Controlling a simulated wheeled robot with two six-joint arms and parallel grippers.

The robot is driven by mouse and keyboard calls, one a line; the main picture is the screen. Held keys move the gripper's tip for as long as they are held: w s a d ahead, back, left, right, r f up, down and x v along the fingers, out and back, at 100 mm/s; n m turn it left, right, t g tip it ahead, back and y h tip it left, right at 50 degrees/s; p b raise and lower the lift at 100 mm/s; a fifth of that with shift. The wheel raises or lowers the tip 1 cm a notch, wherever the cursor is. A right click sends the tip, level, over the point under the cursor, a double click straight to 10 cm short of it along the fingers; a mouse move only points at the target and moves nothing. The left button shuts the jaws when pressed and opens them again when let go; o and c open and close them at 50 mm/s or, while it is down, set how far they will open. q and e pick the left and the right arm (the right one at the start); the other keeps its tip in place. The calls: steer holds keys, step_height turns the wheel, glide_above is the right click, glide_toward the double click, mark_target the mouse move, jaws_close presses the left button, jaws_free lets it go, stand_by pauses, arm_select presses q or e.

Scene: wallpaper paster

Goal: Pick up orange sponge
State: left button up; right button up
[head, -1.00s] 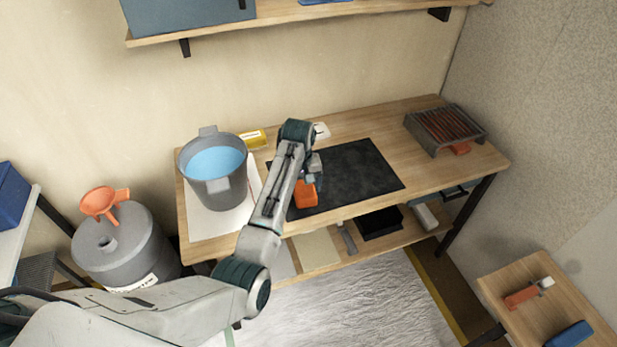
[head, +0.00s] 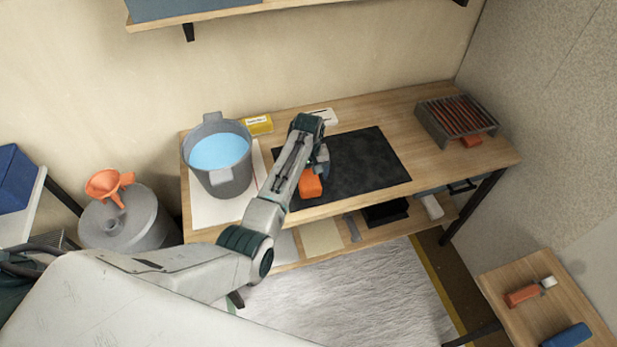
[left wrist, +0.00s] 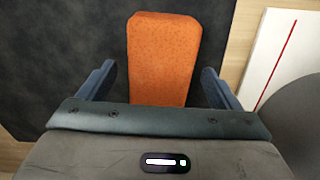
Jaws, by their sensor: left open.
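The orange sponge (head: 310,185) lies on the black mat (head: 365,170) near the front left part of the workbench. It also shows in the left wrist view (left wrist: 163,58) as an orange block with rounded corners. My left gripper (head: 322,168) is right over the sponge, reaching down from above. In the left wrist view its two blue-grey fingers (left wrist: 155,85) stand apart on either side of the sponge's near part, with a gap on each side. Part of the sponge is hidden by the gripper body. My right gripper is not in view.
A grey bucket of blue liquid (head: 219,160) stands on a white sheet (head: 205,208) left of the arm. A yellow box (head: 257,125) and a white item (head: 322,117) sit behind. A grey rack (head: 457,120) stands at the right end. A lower shelf (head: 368,235) holds several items.

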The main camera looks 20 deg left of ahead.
arm_select(q)
steer(key=shift+s+f, duration=0.1)
steer(key=shift+f, duration=0.8)
steer(key=c, duration=1)
steer(key=shift+c, duration=0.3)
steer(key=shift+r, duration=0.1)
